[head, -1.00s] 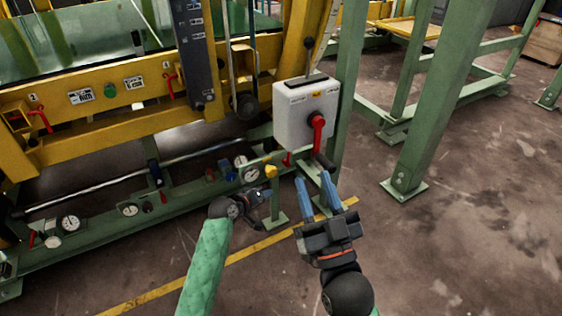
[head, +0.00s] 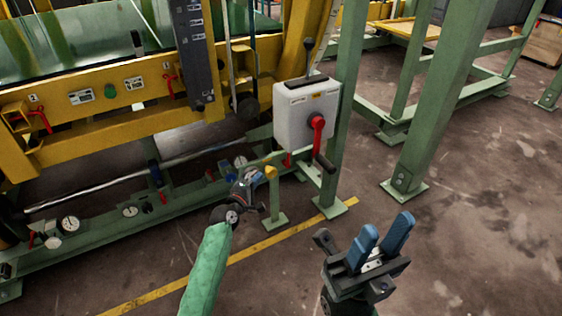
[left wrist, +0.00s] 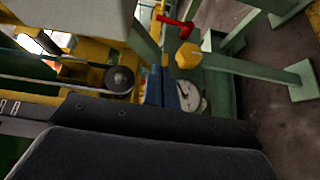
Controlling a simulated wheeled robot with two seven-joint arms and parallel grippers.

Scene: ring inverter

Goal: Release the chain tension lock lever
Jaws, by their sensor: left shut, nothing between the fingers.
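No readable label marks the chain tension lock lever, so I cannot tell which handle it is. A red lever (head: 317,128) with a dark grip is on the front of a grey box (head: 292,120). A black-knobbed lever (head: 308,45) rises from the box's top. A small red handle (head: 287,160) sits low behind the box; a red handle also shows in the left wrist view (left wrist: 178,24). My left gripper (head: 254,177) is shut and empty beside a yellow knob (head: 271,172) on a green post, also in the left wrist view (left wrist: 188,55). My right gripper (head: 382,238) is open and empty over the floor.
Gauges (head: 130,211) and valves line the low green rail (head: 110,232). More red handles (head: 168,78) are on the yellow beam (head: 110,125). A green column (head: 435,100) stands at the right. The floor (head: 490,230) there is clear.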

